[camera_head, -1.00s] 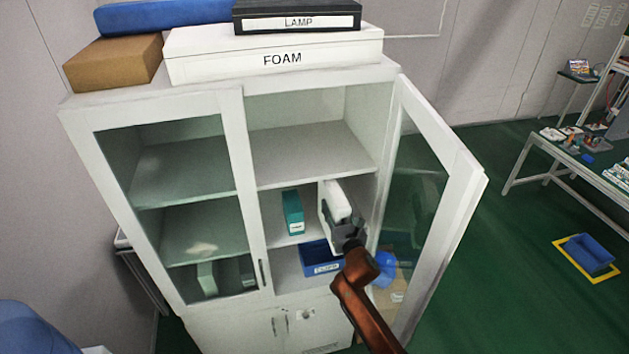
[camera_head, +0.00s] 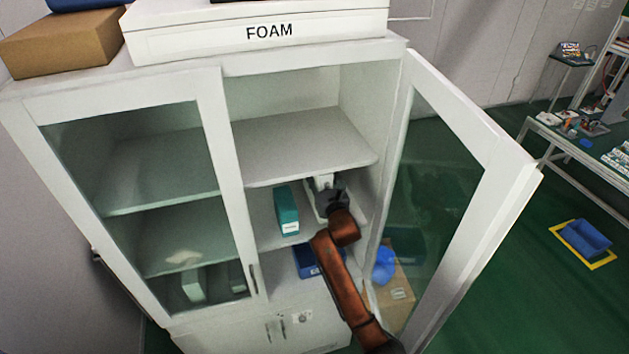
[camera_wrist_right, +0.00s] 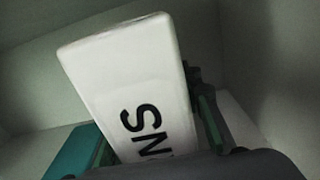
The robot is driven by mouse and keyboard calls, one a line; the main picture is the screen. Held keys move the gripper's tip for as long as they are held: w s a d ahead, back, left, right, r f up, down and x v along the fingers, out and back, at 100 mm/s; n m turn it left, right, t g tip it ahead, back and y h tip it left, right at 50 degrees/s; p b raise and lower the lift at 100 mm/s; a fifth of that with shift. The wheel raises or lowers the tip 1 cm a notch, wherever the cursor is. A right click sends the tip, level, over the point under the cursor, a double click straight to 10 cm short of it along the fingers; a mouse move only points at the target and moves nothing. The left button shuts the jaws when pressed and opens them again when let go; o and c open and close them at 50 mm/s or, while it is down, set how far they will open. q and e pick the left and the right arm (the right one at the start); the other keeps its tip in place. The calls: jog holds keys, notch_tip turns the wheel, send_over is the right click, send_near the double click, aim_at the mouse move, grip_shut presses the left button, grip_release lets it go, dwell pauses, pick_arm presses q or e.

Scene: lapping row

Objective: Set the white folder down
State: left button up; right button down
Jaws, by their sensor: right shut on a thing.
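The white folder (camera_head: 316,207) is inside the open right half of the cabinet, on or just above the middle shelf (camera_head: 262,232); I cannot tell if it touches. My right gripper (camera_head: 330,190) is shut on it, and the gripper and arm hide much of it. In the right wrist view the folder (camera_wrist_right: 135,85) fills the middle, with black letters on its spine, between the fingers. A teal folder (camera_head: 287,211) stands upright on the same shelf, to the left of the white one. My left gripper is not in view.
The open glass door (camera_head: 455,180) stands to the right of the arm. A blue bin (camera_head: 304,262) is on the shelf below. The upper shelf (camera_head: 300,148) is empty and lies above the gripper. The left glass door (camera_head: 215,200) is closed.

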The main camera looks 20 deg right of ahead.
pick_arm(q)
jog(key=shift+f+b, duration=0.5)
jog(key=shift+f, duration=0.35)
pick_arm(e)
jog(key=shift+s+a+f, duration=0.15)
jog(key=shift+a+f, duration=0.15)
jog(key=shift+f, duration=0.4)
jog(key=shift+f, duration=0.2)
jog(key=c, duration=1.4)
grip_release()
pick_arm(q)
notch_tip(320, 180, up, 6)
jog(key=p, duration=0.6)
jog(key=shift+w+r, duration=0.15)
pick_arm(e)
jog(key=shift+s+d+r, duration=0.1)
jog(key=shift+s+d, duration=0.05)
jog(key=shift+s, duration=2.9)
jog(key=shift+s+d, duration=0.15)
jog(key=shift+s, duration=2.85)
